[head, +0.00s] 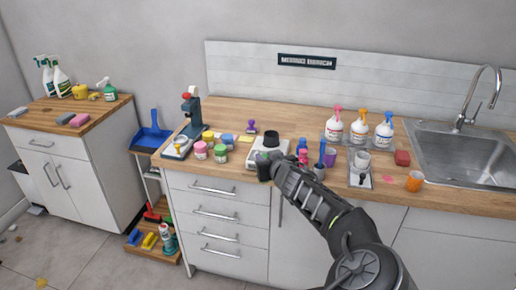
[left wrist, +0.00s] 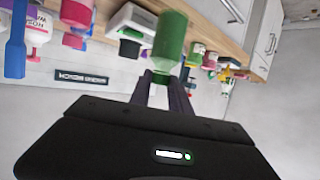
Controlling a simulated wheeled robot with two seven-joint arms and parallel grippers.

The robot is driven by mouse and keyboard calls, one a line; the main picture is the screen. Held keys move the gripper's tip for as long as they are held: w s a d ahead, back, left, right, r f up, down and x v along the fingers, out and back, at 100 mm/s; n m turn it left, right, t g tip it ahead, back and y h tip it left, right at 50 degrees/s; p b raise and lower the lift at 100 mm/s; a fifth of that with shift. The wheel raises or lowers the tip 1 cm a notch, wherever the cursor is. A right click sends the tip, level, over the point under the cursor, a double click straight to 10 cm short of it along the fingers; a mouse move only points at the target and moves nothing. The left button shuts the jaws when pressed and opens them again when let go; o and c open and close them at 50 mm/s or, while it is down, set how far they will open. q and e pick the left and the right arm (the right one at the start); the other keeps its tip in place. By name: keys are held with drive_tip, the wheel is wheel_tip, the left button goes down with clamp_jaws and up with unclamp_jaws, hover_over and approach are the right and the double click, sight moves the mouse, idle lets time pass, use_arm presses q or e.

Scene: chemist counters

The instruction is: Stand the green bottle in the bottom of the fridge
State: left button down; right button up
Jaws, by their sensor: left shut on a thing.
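My left gripper (head: 266,168) is over the front edge of the long counter, near a white scale-like device (head: 257,150) with a dark top. In the left wrist view its two dark fingers (left wrist: 165,80) are shut on the green bottle (left wrist: 171,42), which sticks out beyond the fingertips. In the head view the bottle is hidden or too dark to make out at the gripper. I cannot tell exactly how upright it is. No fridge can be made out in either view. My right gripper is not in view.
A sink (head: 460,150) is at right. White drawers (head: 215,210) are below. A low shelf (head: 150,240) holds cleaning things.

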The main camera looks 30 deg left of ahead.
use_arm(q)
drive_tip(key=s+d+f+m+t+h, duration=0.2)
drive_tip(key=d+f+m+h, duration=0.15)
drive_tip(key=d, duration=0.25)
drive_tip(key=s+d+f+m+t+h, duration=0.1)
drive_tip(key=d+f+m+t+h, duration=0.1)
drive_tip(key=d+f, duration=0.35)
drive_tip(key=s+d+r+m+t+h, duration=0.1)
drive_tip(key=s+d+r+m+h, duration=0.3)
drive_tip(key=d, duration=0.5)
drive_tip(key=shift+s+d+r+h, duration=0.4)
drive_tip(key=shift+s+h, duration=0.25)
drive_tip(key=shift+s, duration=0.55)
drive_tip(key=shift+m, duration=0.25)
